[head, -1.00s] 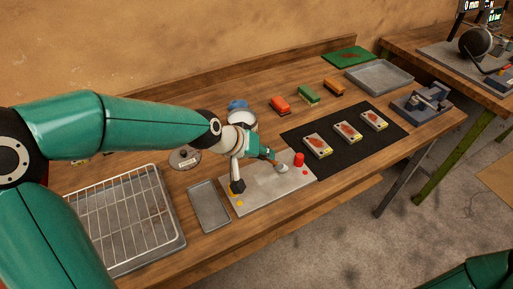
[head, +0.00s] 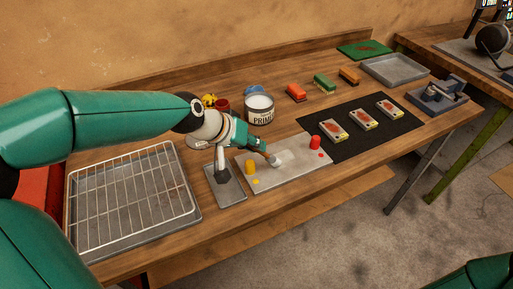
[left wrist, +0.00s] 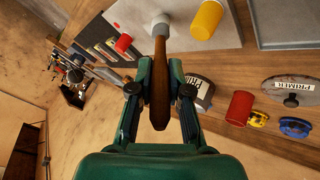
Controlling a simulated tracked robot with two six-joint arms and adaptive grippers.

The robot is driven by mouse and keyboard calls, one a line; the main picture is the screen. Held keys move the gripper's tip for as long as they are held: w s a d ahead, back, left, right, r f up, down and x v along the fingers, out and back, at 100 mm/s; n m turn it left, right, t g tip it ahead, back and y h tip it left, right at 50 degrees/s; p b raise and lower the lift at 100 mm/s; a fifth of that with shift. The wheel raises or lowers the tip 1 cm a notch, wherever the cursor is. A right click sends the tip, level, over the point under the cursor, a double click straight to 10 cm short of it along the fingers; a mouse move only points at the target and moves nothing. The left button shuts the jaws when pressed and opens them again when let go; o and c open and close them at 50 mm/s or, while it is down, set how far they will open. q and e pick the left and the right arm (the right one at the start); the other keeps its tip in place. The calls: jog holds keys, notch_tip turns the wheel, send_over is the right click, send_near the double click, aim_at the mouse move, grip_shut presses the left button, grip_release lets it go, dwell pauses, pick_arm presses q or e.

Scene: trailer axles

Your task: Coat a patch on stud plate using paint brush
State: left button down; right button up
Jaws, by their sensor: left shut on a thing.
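The grey stud plate (head: 262,181) lies on the bench with a yellow stud (head: 250,167) at its left and a red stud (head: 315,142) at its right. My left gripper (head: 258,147) is shut on the brown handle of the paint brush (left wrist: 159,75). The brush's pale head is over the plate between the two studs. I cannot tell whether the bristles touch the plate, or whether the pale area there is brush or paint. The plate and both studs also show in the left wrist view. My right gripper is out of view.
An open primer can (head: 259,115) stands behind the plate. A small metal tray (head: 232,195) and a wire rack (head: 130,205) lie to the left. A black mat (head: 350,150) with three rust-marked blocks lies to the right. The primer lid (left wrist: 290,88) lies behind.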

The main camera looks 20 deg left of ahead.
pick_arm(q)
jog(key=shift+s+a+r+p, duration=0.15)
jog(key=shift+r+p, duration=0.2)
jog(key=shift+r, duration=0.3)
jog(key=shift+s+a+r+p, duration=0.15)
jog(key=shift+r+p, duration=0.2)
jog(key=shift+r, duration=0.25)
jog(key=shift+w+d+r+p, duration=0.1)
jog(key=shift+d+r+p, duration=0.05)
jog(key=shift+r+p, duration=2.15)
jog(key=shift+r, duration=0.4)
